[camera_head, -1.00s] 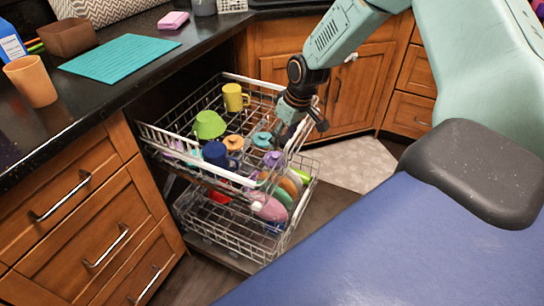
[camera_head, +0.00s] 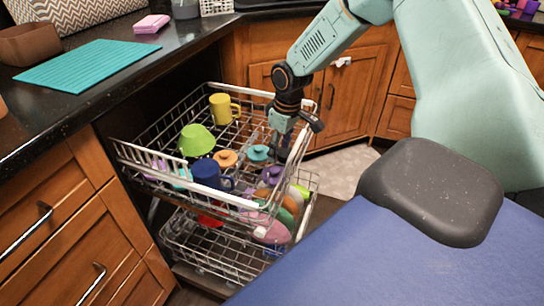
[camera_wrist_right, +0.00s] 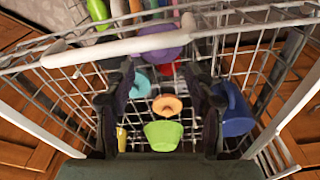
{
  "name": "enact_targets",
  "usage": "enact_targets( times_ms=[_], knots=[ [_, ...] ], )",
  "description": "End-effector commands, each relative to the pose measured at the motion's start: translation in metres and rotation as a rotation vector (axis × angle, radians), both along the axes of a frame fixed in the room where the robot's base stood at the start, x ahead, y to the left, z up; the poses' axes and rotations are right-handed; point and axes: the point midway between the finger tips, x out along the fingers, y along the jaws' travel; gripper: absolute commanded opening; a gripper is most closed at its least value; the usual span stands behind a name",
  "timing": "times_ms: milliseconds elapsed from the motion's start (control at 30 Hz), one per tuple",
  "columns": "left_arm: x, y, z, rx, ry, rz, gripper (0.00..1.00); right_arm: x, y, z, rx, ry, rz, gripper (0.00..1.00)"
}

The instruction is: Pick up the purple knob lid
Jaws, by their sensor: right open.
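The purple knob lid (camera_head: 272,175) sits in the front right part of the upper dishwasher rack (camera_head: 182,188). It also shows in the right wrist view (camera_wrist_right: 160,42), beyond the fingertips and close to a white rack rail. My right gripper (camera_head: 281,146) points down over the right side of the upper rack, above and slightly behind the purple lid. In the wrist view its two fingers stand apart with nothing held between them (camera_wrist_right: 160,75). My left gripper is not in view.
A teal lid (camera_head: 258,152), an orange lid (camera_head: 225,159), a blue mug (camera_head: 207,174), a green cup (camera_head: 196,140) and a yellow mug (camera_head: 222,108) share the upper rack. The lower rack (camera_head: 190,247) holds several dishes. The counter (camera_head: 130,85) stands at left.

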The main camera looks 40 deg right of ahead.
Motion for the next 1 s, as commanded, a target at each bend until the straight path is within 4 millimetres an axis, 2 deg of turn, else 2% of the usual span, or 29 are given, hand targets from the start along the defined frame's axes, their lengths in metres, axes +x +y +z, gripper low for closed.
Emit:
enact_targets(
  times_ms=[233,467,800,1000],
  knots=[
    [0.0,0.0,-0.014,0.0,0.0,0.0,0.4,0.001,0.0,-0.023,-0.001,0.003,0.001,0.55],
    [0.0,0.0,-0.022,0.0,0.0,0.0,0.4,0.006,0.0,-0.034,0.0,0.001,0.0,0.55],
    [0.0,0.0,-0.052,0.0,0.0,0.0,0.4,0.016,0.003,-0.072,-0.002,0.002,0.001,0.55],
    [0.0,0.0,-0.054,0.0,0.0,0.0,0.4,0.018,0.003,-0.077,-0.001,0.0,0.0,0.55]
  ],
)
